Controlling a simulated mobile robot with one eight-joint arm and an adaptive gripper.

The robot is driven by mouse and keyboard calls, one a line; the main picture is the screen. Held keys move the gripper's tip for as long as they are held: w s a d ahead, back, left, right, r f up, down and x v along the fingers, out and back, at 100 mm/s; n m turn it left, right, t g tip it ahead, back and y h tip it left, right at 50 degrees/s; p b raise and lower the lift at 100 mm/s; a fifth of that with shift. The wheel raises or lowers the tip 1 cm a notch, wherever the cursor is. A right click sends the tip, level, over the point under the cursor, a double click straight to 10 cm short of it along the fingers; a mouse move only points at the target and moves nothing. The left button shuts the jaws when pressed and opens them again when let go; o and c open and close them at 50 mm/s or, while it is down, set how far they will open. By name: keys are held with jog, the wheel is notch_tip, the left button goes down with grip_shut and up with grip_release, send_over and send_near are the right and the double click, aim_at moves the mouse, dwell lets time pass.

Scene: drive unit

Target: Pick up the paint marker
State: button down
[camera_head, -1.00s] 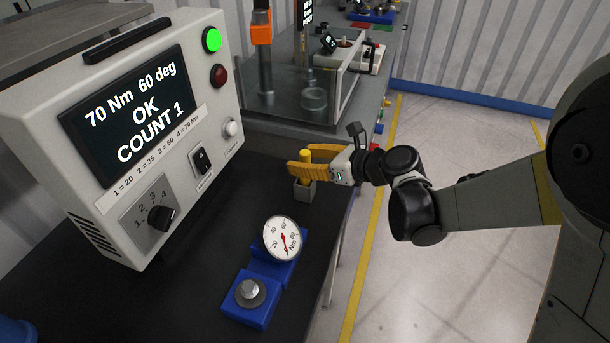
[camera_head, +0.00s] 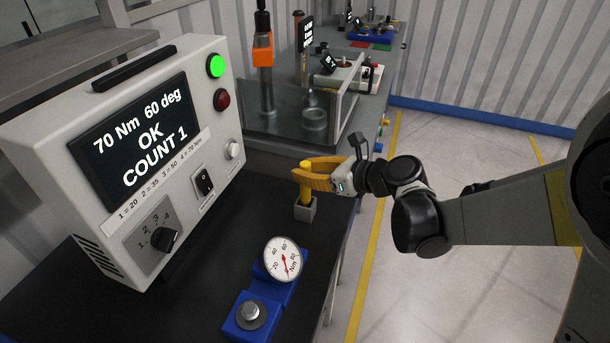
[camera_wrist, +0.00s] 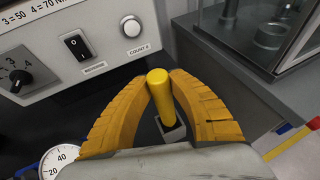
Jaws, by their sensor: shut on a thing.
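The paint marker (camera_head: 305,187) is a yellow stick standing upright, its lower end at or in a small grey square holder (camera_head: 305,211) on the black bench. My gripper (camera_head: 309,176) has orange-yellow fingers that come in from the right and are shut on the marker's upper part. In the wrist view the marker (camera_wrist: 160,95) stands between the two fingertips (camera_wrist: 160,80), with the grey holder (camera_wrist: 172,132) below it. Whether the marker's bottom is fully clear of the holder I cannot tell.
A white controller (camera_head: 205,130) with a screen reading "OK COUNT 1" stands on the left of the black bench (camera_head: 200,275). A blue gauge unit (camera_head: 262,318) with a round dial sits in front. A grey station with a clear guard stands behind.

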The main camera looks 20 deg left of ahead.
jog(key=w+d+r+p, duration=0.4)
jog(key=d+r, duration=0.4)
jog(key=d, duration=0.2)
jog(key=shift+w+d+r, duration=0.2)
jog(key=shift+w+d, duration=0.15)
jog(key=shift+w, duration=0.1)
